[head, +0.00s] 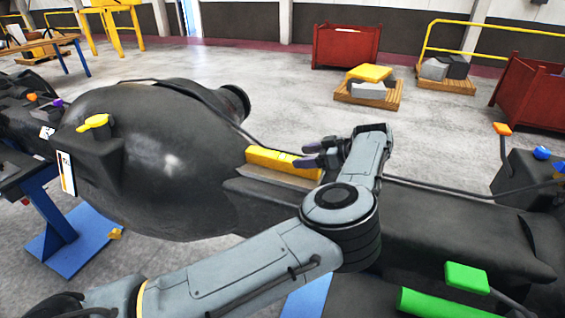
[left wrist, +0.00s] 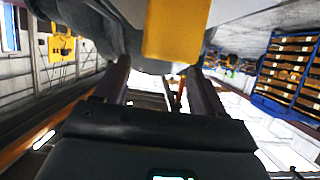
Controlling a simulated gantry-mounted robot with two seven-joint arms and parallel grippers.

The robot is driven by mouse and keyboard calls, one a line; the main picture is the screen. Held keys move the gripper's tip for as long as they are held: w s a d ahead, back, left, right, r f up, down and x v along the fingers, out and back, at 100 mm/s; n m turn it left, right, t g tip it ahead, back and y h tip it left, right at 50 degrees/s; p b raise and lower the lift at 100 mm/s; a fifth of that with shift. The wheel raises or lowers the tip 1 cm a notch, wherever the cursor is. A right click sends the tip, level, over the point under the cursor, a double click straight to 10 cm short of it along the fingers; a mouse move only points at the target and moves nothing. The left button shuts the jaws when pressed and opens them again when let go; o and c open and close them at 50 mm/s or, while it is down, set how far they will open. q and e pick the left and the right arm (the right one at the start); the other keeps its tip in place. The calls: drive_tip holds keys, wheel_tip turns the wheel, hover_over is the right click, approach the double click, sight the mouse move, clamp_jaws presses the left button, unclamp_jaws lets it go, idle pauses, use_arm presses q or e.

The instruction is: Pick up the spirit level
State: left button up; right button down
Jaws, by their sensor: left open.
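The spirit level, a yellow bar (head: 283,162), lies on the dark casting, near the middle of the head view. Its right end is close to my left gripper (head: 318,154), which reaches in from the right side of the bar. In the left wrist view the yellow bar (left wrist: 176,30) shows at the top, just beyond the fingertips and toward the right finger. My left gripper (left wrist: 158,72) is open, with nothing between its fingers. Whether a finger touches the bar I cannot tell. My right gripper is in neither view.
A large rounded dark casting (head: 165,160) fills the left. A black cable (head: 205,98) runs over it toward the bar. Red bins (head: 345,46) and pallets stand far back on open floor.

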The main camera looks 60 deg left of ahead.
sight(286, 157)
use_arm(q)
drive_tip(key=shift+x, duration=3)
drive_tip(key=shift+a+r, duration=0.1)
clamp_jaws()
drive_tip(key=shift+r, duration=0.1)
